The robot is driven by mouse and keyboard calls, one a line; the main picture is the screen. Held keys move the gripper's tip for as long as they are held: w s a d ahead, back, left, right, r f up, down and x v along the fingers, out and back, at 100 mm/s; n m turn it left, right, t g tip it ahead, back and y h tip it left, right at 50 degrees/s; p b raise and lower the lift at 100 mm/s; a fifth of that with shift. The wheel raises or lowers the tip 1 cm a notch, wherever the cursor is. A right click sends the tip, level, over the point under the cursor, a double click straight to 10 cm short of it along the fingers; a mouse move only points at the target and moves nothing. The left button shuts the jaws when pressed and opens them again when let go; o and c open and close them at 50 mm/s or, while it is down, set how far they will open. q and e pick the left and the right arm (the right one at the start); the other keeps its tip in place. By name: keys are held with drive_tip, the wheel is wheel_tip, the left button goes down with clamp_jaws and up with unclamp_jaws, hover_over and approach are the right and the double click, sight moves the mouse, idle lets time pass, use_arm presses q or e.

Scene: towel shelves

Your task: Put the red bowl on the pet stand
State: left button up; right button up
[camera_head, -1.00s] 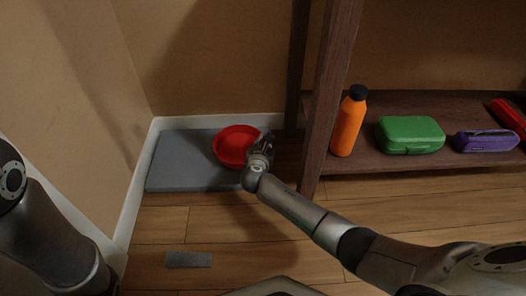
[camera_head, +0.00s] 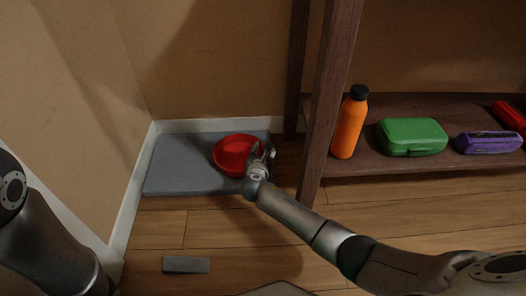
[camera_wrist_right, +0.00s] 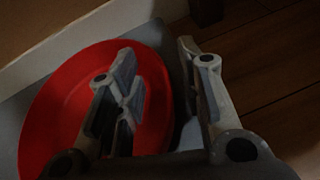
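The red bowl (camera_head: 232,154) rests upright on the grey pet stand (camera_head: 175,172), near the stand's right end. The stand is a low flat slab in the corner by the wall. My right gripper (camera_head: 266,154) is at the bowl's right rim. In the right wrist view, the fingers of the right gripper (camera_wrist_right: 158,75) are spread apart. One finger is over the inside of the red bowl (camera_wrist_right: 70,100) and the other is outside its rim, with a visible gap. My left arm shows at the left edge, but its gripper is out of view.
A dark wooden shelf (camera_head: 390,172) stands to the right, its post (camera_head: 328,100) close to my right gripper. It holds an orange bottle (camera_head: 348,128), a green case (camera_head: 412,137), a purple case (camera_head: 488,142) and a red item (camera_head: 508,114). A small grey piece (camera_head: 186,265) lies on the floor.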

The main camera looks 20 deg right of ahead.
drive_tip(key=shift+r, duration=0.2)
drive_tip(key=p+v, duration=0.6)
drive_tip(key=shift+s+a+r, duration=0.1)
drive_tip(key=shift+s+r, duration=0.05)
drive_tip(key=shift+s, duration=0.05)
drive_tip(key=shift+s+a+r+p, duration=0.1)
drive_tip(key=shift+s+a+p, duration=0.2)
drive_tip(key=shift+s, duration=0.15)
